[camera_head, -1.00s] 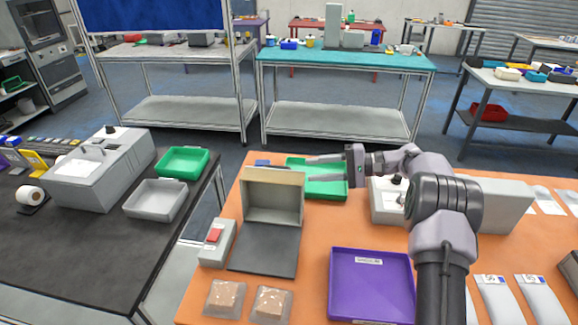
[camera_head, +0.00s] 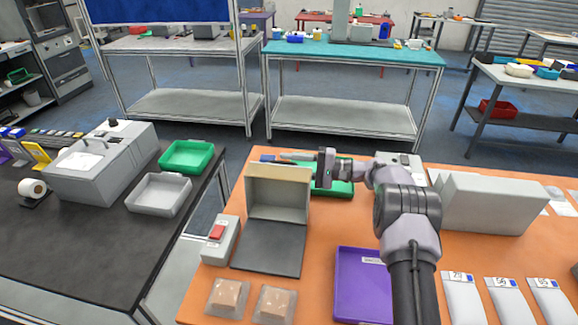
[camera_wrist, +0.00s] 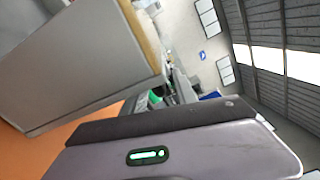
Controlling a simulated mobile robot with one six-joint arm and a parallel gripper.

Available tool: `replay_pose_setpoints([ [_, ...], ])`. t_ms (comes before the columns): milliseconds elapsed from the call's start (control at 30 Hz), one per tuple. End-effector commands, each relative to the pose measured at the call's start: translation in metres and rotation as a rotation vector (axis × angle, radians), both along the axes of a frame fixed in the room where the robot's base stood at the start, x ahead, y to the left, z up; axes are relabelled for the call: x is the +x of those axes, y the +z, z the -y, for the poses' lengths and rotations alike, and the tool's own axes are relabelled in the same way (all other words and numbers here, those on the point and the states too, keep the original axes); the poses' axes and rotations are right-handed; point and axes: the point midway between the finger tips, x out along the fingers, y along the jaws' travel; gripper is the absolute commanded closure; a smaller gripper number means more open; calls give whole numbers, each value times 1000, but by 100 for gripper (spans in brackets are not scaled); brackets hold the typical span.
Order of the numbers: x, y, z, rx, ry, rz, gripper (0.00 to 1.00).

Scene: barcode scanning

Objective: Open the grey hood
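The grey hood (camera_head: 278,200) stands raised on the orange table, its hollow inside facing me and a tan panel along its top. A flat dark grey plate (camera_head: 268,247) lies in front of it. My gripper (camera_head: 290,160) is behind the hood's upper right edge, fingers pointing left. The fingers look spread and hold nothing I can see; the lower one is partly hidden. In the wrist view, the grey outer side of the hood (camera_wrist: 75,65) fills the upper left, close to the gripper's body. I cannot tell whether they touch.
A red-button box (camera_head: 218,240) stands left of the plate, with two wrapped boxes (camera_head: 228,297) in front. A purple tray (camera_head: 360,285) lies right of the plate, partly behind my arm. A large grey block (camera_head: 490,205) stands right.

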Motion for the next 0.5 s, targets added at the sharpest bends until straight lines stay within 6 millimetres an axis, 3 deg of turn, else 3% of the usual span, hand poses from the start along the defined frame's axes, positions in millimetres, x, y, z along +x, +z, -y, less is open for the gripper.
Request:
replay_pose_setpoints([
  [267, 0, 0, -2, 0, 0, 0, 68],
  [433, 0, 0, -2, 0, 0, 0, 100],
  [500, 0, 1, -2, 0, 0, 0, 100],
])
